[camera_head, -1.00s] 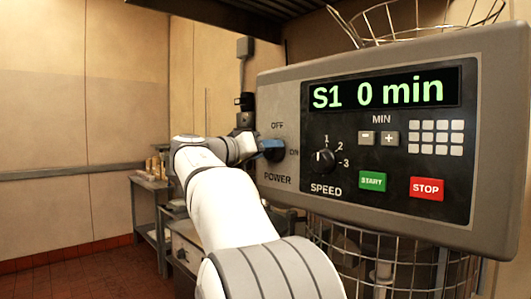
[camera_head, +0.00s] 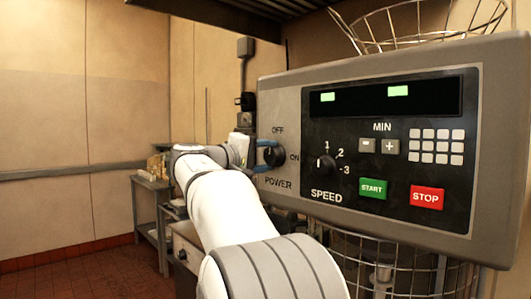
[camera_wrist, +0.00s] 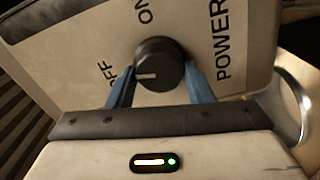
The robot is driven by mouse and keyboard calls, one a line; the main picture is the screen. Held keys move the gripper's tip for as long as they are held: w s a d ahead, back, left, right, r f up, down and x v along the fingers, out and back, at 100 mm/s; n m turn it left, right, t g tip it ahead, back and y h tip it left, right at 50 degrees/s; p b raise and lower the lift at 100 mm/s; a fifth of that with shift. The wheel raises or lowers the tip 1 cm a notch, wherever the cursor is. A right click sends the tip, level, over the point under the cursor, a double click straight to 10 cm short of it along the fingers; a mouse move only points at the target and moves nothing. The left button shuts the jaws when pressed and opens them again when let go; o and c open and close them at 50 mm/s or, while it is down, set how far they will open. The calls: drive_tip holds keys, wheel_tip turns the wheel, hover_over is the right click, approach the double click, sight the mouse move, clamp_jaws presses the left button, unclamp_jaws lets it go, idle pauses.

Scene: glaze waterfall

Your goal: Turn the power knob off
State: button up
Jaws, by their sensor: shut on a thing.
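The black power knob (camera_head: 274,156) sits on the grey left part of the control panel, between the OFF, ON and POWER labels. It also shows in the wrist view (camera_wrist: 159,58), where its white mark points left, towards the OFF label (camera_wrist: 106,71). My gripper (camera_head: 266,155) is at the knob, its blue fingers above and below it in the head view. In the wrist view my gripper (camera_wrist: 160,82) is shut on the knob, one finger on each side. The left finger stands close to the OFF label. The panel's display (camera_head: 385,97) is dark except for two small green blocks.
The speed knob (camera_head: 325,163), green START button (camera_head: 372,188) and red STOP button (camera_head: 427,197) are to the right on the panel. A wire guard (camera_head: 352,245) is below it. A side table (camera_head: 152,183) stands at the left, with open floor beside it.

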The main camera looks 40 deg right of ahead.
drive_tip(key=shift+n+p, duration=0.4)
drive_tip(key=shift+n, duration=0.8)
drive_tip(key=o, duration=1)
drive_tip(key=shift+a, duration=0.1)
drive_tip(key=a, duration=0.5)
drive_tip(key=a+b, duration=0.1)
drive_tip(key=a, duration=0.1)
drive_tip(key=shift+s+a, duration=0.3)
drive_tip(key=shift+a, duration=0.05)
drive_tip(key=shift+f, duration=0.15)
